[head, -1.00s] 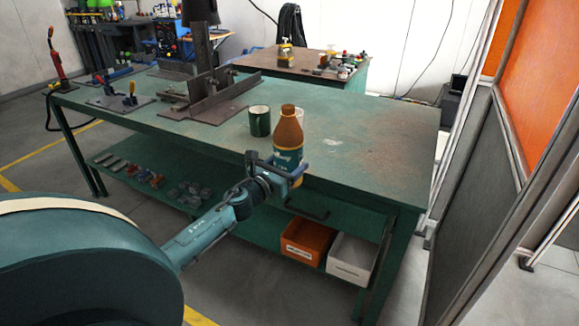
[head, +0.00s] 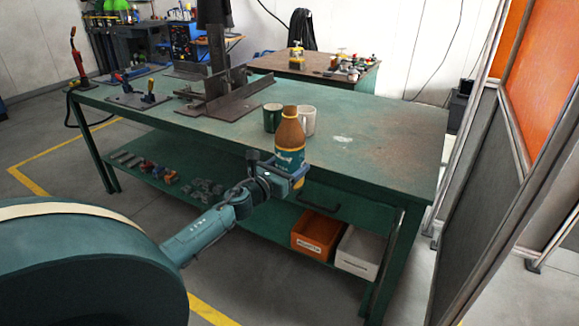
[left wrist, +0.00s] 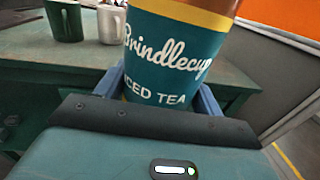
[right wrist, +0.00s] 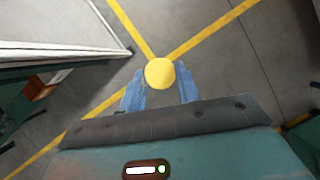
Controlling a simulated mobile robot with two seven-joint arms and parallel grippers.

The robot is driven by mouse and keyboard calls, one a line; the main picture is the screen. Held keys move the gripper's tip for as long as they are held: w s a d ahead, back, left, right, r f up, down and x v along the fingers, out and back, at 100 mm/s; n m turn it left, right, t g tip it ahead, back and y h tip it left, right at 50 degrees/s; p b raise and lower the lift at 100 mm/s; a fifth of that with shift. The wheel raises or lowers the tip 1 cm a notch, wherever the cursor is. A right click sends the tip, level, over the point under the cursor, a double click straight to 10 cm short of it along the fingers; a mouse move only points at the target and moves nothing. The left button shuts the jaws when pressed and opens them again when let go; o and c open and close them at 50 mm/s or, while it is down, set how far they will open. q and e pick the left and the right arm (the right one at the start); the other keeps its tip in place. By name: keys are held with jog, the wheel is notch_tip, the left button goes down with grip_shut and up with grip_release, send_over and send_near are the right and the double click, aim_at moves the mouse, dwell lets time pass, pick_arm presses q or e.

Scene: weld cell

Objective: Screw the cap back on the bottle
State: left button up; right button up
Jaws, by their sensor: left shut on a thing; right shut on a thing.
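The bottle (head: 289,143) is brown with a teal label and stands upright at the table's front side. No cap shows on its neck in the head view. My left gripper (head: 294,180) is shut on the bottle's lower part. In the left wrist view, the teal label (left wrist: 165,55) reads "Iced Tea", and the bottle's top is out of frame. The round yellow cap (right wrist: 160,73) shows in the right wrist view between the blue fingers of my right gripper (right wrist: 160,88), which is shut on it. My right gripper is not in the head view.
A green mug (head: 272,118) and a white mug (head: 309,121) stand on the green table (head: 390,140) behind the bottle. An orange bin (head: 317,235) and a white bin (head: 357,251) sit on the lower shelf. A dark screen panel (head: 510,200) stands at right.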

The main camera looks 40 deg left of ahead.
pick_arm(q)
jog(key=shift+r, duration=0.1)
dwell(0.3)
jog(key=o, duration=0.7)
jog(key=c, duration=1)
